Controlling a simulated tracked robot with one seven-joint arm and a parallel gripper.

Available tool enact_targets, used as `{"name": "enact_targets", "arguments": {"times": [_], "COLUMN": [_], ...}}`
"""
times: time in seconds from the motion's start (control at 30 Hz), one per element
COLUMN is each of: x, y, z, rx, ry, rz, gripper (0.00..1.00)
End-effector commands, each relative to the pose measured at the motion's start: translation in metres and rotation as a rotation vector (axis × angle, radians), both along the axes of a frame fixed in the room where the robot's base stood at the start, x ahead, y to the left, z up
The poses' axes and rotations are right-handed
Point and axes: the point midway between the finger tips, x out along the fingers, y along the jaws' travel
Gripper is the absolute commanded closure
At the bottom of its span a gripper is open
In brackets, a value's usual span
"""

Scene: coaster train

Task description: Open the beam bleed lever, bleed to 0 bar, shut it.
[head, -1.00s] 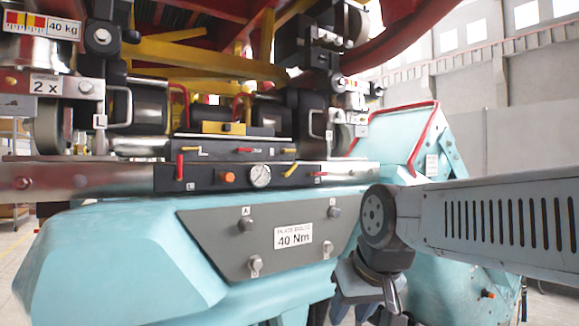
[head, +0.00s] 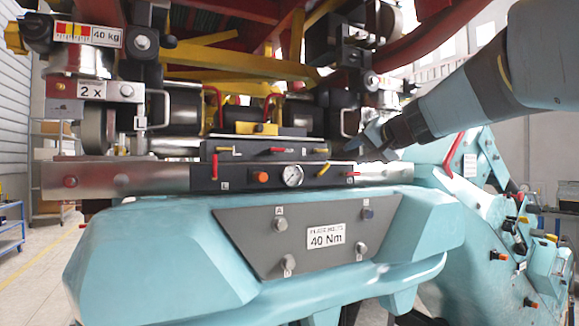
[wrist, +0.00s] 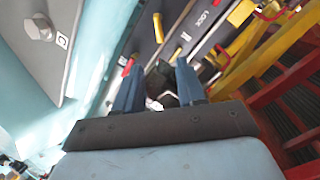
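The black control panel (head: 240,183) on the front beam carries a round gauge (head: 292,175), an orange button (head: 261,177), a red lever (head: 215,165) hanging down at its left, a slanted yellow lever (head: 323,168) and a small red lever (head: 352,174) at its right end. I cannot read which is the beam bleed lever, nor the needle. My gripper (head: 368,148) is at the right end of the panels, slightly above them.
A second black strip (head: 245,152) with small yellow and red levers sits above the panel. Below is a grey plate (head: 245,230) with several bolts and a 40 Nm label. Red and yellow frame members (head: 230,62) overhang. Floor shows at the left.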

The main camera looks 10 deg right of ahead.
Motion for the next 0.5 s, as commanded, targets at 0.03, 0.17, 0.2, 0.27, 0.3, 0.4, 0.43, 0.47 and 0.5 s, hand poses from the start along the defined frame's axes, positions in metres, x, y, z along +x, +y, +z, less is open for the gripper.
{"name": "enact_targets", "arguments": {"times": [0.03, 0.17, 0.2, 0.27, 0.3, 0.4, 0.43, 0.47, 0.5], "x": [0.007, 0.028, 0.035, 0.044, 0.051, 0.066, 0.071, 0.076, 0.081], "y": [0.002, 0.009, 0.011, 0.014, 0.016, 0.022, 0.023, 0.025, 0.027], "z": [-0.003, -0.01, -0.012, -0.015, -0.017, -0.022, -0.023, -0.025, -0.026], "rx": [0.001, 0.001, 0.001, 0.0, 0.0, 0.001, 0.001, 0.0, -0.001], "ry": [0.003, 0.005, 0.004, 0.004, 0.004, 0.004, 0.005, 0.004, 0.004], "rz": [0.0, 0.0, -0.001, 0.001, -0.001, 0.0, 0.0, 0.0, 0.001], "gripper": [0.6, 0.6, 0.6, 0.6, 0.6, 0.6, 0.6, 0.6, 0.6]}}
